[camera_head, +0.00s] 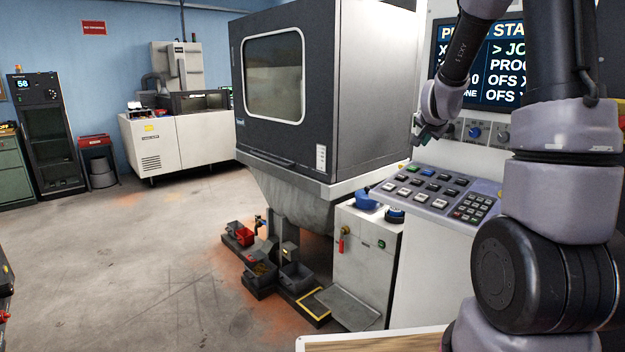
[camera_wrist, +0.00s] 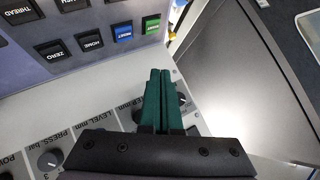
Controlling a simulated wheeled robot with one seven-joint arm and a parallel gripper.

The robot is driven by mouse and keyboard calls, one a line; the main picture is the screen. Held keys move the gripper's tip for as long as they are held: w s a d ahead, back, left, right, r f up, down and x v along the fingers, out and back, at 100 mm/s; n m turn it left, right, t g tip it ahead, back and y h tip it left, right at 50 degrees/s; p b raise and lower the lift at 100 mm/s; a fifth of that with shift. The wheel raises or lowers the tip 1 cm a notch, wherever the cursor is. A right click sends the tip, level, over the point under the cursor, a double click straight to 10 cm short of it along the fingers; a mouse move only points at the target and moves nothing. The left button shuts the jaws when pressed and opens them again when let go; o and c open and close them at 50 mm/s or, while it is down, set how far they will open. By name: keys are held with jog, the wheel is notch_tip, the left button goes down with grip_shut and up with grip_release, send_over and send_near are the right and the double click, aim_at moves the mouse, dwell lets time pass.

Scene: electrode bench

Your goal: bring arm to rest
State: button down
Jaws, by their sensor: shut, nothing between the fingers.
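My gripper (camera_wrist: 160,78) shows in the wrist view with its two green fingers pressed together and nothing between them. In the head view my gripper (camera_head: 419,137) is at the end of my arm, at the right, in front of the control panel. It is above the sloped keypad (camera_head: 434,188). In the wrist view the keypad (camera_wrist: 85,60) lies at the upper left, with black keys and a blue and a green key. A strip of labelled knobs (camera_wrist: 50,160) is at the lower left and partly behind the fingers.
A screen (camera_head: 503,60) stands behind my arm, which covers part of it. A large grey machine cabinet (camera_head: 350,90) is left of the panel. Red and dark bins (camera_head: 245,237) sit on the floor below. Open floor (camera_head: 120,270) lies at the left.

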jog(key=s+a+r+n+g+y, duration=0.1)
jog(key=s+a+r+n+y, duration=0.1)
jog(key=s+a+r, duration=0.35)
jog(key=s+a+r+n+y, duration=0.1)
jog(key=s+a+r, duration=0.15)
jog(key=s, duration=0.65)
jog(key=s+a+r+n+g+y, duration=0.1)
jog(key=s+a+r+n+y, duration=0.1)
jog(key=s+a+r, duration=0.4)
jog(key=s+f+n+g, duration=0.1)
jog(key=s+f+n, duration=0.1)
jog(key=s, duration=1.1)
jog(key=shift+a+f, duration=0.25)
jog(key=shift+a, duration=0.15)
